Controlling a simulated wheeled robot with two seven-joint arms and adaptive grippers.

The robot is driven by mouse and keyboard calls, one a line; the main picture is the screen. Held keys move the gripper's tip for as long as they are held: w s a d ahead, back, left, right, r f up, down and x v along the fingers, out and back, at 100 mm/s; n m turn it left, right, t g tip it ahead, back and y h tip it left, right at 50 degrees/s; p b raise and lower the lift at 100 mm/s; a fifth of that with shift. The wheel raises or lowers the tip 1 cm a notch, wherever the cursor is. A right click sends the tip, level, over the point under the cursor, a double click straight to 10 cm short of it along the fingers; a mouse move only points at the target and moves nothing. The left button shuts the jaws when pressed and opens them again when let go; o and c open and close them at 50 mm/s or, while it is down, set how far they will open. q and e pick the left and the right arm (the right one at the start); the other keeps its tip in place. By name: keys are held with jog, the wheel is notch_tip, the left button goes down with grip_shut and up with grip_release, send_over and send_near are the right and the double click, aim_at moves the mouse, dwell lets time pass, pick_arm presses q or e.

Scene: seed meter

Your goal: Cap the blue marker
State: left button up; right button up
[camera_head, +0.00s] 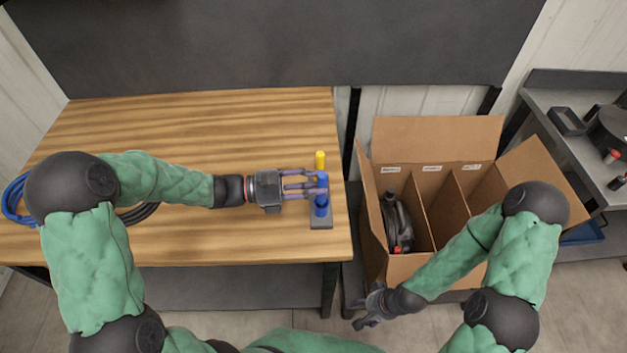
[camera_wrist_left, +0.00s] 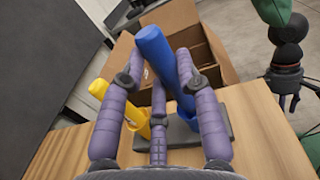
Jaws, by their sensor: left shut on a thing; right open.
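The blue marker (camera_wrist_left: 158,52) is a long blue cylinder between the purple fingers of my left gripper (camera_head: 310,186), which is shut on it. In the left wrist view it slants from upper left down toward a small grey stand (camera_wrist_left: 205,131). In the head view a blue cap-like piece (camera_head: 321,206) is on the stand (camera_head: 320,223), just below the fingers. The fingers hide part of the blue, so I cannot tell whether marker and cap are joined. My right gripper (camera_head: 371,308) is open and empty, away from the table at lower right.
A yellow marker (camera_head: 320,160) stands beside the fingers, close to them in the left wrist view. The wooden table (camera_head: 200,120) ends just right of the stand. A divided cardboard box (camera_head: 437,128) stands beyond that edge. Coiled cables lie at the table's left.

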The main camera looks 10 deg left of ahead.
pick_arm(q)
jog(key=shift+f+b, duration=0.35)
jog(key=shift+f, duration=1.1)
dwell(1.6)
jog(key=o, duration=1.2)
jog(key=shift+c, duration=0.2)
jog(key=shift+a, duration=0.1)
jog(key=v, duration=1.2)
jog(key=shift+s, duration=0.1)
